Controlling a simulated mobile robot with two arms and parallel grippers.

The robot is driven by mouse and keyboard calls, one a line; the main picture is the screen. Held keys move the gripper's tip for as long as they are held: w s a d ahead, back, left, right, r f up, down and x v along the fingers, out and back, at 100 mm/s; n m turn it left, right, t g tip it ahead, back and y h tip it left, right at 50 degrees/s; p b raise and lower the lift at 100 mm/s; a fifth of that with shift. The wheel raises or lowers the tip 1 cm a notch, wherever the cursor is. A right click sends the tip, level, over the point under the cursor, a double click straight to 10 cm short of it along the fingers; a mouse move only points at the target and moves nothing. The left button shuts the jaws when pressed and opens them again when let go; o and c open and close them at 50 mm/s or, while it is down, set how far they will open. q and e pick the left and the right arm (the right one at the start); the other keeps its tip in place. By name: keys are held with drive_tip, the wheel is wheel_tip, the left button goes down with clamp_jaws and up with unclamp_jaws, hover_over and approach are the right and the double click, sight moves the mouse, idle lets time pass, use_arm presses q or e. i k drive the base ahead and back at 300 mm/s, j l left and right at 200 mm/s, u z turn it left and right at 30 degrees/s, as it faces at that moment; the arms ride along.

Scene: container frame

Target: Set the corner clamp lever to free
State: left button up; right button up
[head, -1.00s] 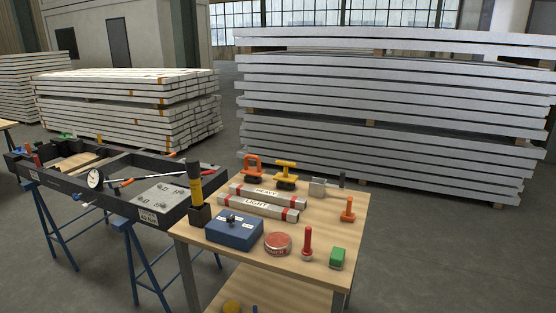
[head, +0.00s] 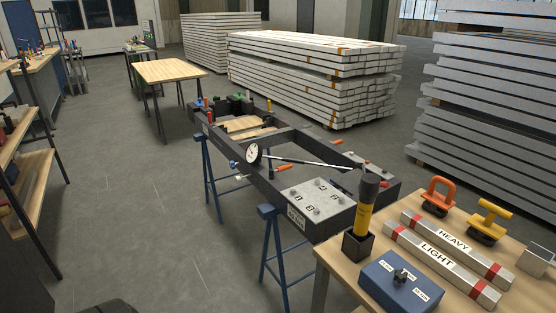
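The dark container frame (head: 262,182) rests on blue trestles (head: 275,245) in the middle of the head view. A grey plate with several studs and small labels (head: 317,197) sits at its near corner. Small red, blue and green fittings (head: 238,103) sit at its far end, and a small red-tipped part (head: 367,163) is on its right side. An orange-handled part (head: 284,169) is by the near left rail. Which of these is the corner clamp lever is too small to tell. Neither of my grippers is in view.
A wooden table (head: 345,265) at the right carries a yellow-black torch-like tool (head: 366,205), HEAVY and LIGHT bars (head: 440,262), a blue box (head: 402,284) and suction lifters. A dial gauge (head: 253,152) stands on the frame. Shelving (head: 30,178) stands left. Floor between (head: 130,210) is clear.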

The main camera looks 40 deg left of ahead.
sight(286, 167)
drive_tip(key=i+j, duration=0.1)
drive_tip(key=j, duration=0.35)
drive_tip(key=i+j, duration=0.1)
drive_tip(key=j, duration=0.8)
drive_tip(key=i+j, duration=0.15)
drive_tip(key=j, duration=1.05)
drive_tip(key=i+j, duration=0.15)
drive_tip(key=j, duration=0.65)
drive_tip(key=k+j, duration=0.3)
